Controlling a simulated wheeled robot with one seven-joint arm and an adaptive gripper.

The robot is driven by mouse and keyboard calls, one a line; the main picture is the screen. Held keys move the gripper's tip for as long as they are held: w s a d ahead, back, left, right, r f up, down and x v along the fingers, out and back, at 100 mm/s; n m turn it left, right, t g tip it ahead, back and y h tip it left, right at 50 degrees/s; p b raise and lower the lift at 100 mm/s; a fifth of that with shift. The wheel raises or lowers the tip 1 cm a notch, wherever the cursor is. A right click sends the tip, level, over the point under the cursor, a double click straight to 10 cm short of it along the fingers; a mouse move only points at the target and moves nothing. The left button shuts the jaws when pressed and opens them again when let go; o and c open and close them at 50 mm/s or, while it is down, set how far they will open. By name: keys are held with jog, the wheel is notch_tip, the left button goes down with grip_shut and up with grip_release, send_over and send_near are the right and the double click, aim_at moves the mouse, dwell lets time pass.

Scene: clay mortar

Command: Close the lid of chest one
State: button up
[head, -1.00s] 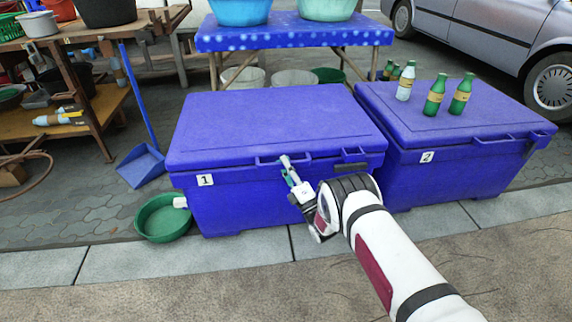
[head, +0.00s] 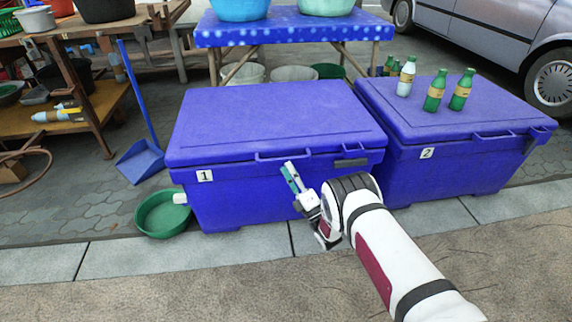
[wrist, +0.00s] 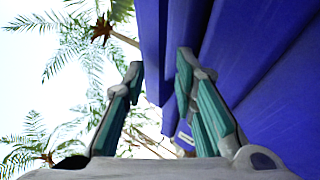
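Chest one (head: 250,200) is a big blue box with a white "1" label on its front. Its blue lid (head: 275,122) lies flat over the box, and I see no clear gap along the front edge. A handle bar runs along the lid's front edge. My gripper (head: 291,176) is in front of the chest, just below that handle, and appears apart from it. In the wrist view my gripper (wrist: 162,72) has its two teal-padded fingers spread with nothing between them. Blue chest surfaces (wrist: 265,70) fill the right side there.
A green basin (head: 162,215) and a blue dustpan (head: 141,162) are at the left. A blue table (head: 295,33) stands behind. The pavement in front is clear.

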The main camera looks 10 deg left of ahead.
jog(key=v, duration=0.8)
jog(key=shift+s+d+f, duration=0.15)
jog(key=shift+s+f, duration=0.15)
